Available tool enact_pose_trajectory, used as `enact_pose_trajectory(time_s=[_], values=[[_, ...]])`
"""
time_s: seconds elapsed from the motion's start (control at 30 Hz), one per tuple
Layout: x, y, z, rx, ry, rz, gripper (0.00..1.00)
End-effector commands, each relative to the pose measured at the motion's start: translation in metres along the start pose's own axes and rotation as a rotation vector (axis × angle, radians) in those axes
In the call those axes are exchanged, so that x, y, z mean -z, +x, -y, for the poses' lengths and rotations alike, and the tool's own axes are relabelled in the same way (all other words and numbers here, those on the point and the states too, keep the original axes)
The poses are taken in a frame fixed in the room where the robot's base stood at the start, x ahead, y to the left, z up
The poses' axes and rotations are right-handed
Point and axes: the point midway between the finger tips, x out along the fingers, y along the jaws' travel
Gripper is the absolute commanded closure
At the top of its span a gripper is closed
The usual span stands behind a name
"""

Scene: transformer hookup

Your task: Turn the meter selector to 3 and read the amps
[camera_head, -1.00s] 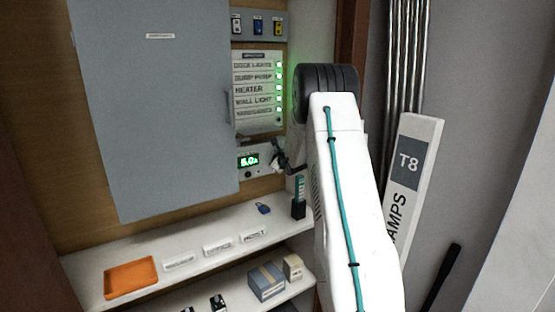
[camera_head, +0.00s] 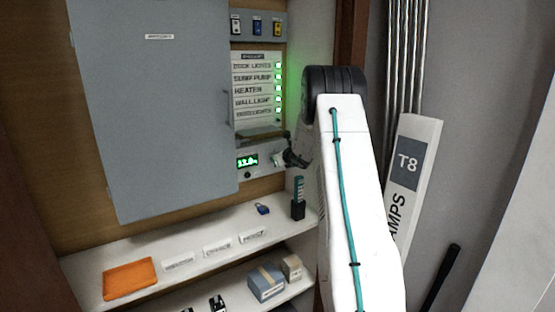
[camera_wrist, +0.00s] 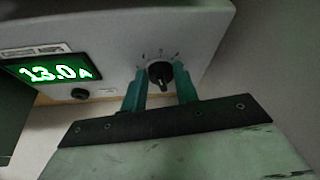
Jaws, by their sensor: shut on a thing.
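The meter is a light box with a green display (camera_wrist: 50,73) that reads 13.0 A in the wrist view. The display also shows in the head view (camera_head: 247,161), where it is small. The black selector knob (camera_wrist: 160,74) is right of the display, with small marks around its top that are too small to read surely. My gripper (camera_wrist: 162,78) has its two teal fingers on either side of the knob and is shut on it. In the head view my arm hides part of the gripper at the meter's right end.
A label panel (camera_head: 258,90) with several lit green lamps is above the meter. A large grey cabinet door (camera_head: 150,110) is at left. Below, a white shelf (camera_head: 200,270) holds an orange tray (camera_head: 130,278), a blue padlock (camera_head: 262,209) and a teal-and-black item (camera_head: 298,198).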

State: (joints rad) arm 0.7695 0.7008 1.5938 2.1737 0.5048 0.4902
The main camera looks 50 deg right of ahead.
Motion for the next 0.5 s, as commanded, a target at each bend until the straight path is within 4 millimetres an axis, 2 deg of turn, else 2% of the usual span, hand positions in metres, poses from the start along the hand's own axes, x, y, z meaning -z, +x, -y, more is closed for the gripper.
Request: enact_pose_trajectory(time_s=[0.2, 0.5], values=[[0.0014, -0.0001, 0.0032, -0.047, 0.118, -0.001, 0.93], [0.0023, 0.0001, 0.004, -0.079, 0.196, -0.002, 0.93]])
